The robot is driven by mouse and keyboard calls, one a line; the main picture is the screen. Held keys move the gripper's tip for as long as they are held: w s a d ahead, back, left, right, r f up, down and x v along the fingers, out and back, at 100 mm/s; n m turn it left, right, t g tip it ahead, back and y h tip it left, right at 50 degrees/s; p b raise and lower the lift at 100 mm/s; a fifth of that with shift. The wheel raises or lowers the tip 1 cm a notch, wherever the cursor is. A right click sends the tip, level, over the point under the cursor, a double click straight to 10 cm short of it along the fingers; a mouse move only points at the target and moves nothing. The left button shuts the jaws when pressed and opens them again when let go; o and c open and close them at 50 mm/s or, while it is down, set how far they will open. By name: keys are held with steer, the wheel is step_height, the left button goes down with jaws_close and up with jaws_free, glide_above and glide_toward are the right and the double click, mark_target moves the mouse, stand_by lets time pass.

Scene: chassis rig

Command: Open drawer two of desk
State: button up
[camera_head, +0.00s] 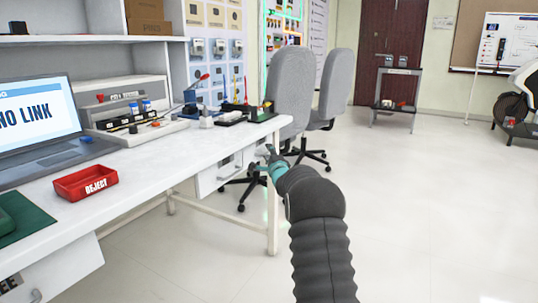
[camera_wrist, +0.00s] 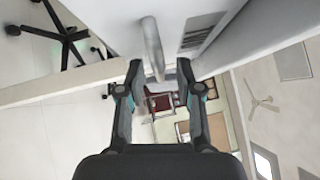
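The white desk (camera_head: 150,165) runs along the left in the head view. A white drawer (camera_head: 212,178) hangs under its far right end, its front partly behind my gripper. I cannot read its label there. My gripper (camera_head: 268,158) is at this drawer's front, just past the desk edge. In the wrist view my gripper (camera_wrist: 159,72) is open, its two fingers apart. A grey bar handle (camera_wrist: 153,45) on the drawer front reaches between the fingertips. I cannot tell whether the fingers touch it. A dark label or vent patch (camera_wrist: 203,30) shows beside the handle.
Another drawer (camera_head: 62,272), its label ending in "EE", is at the lower left. A red REJECT tray (camera_head: 86,183) and a laptop (camera_head: 40,125) stand on the desk. Grey office chairs (camera_head: 291,85) stand behind my gripper. The floor (camera_head: 440,200) to the right is clear.

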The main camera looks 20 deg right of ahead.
steer(key=shift+c, duration=0.2)
jaws_close()
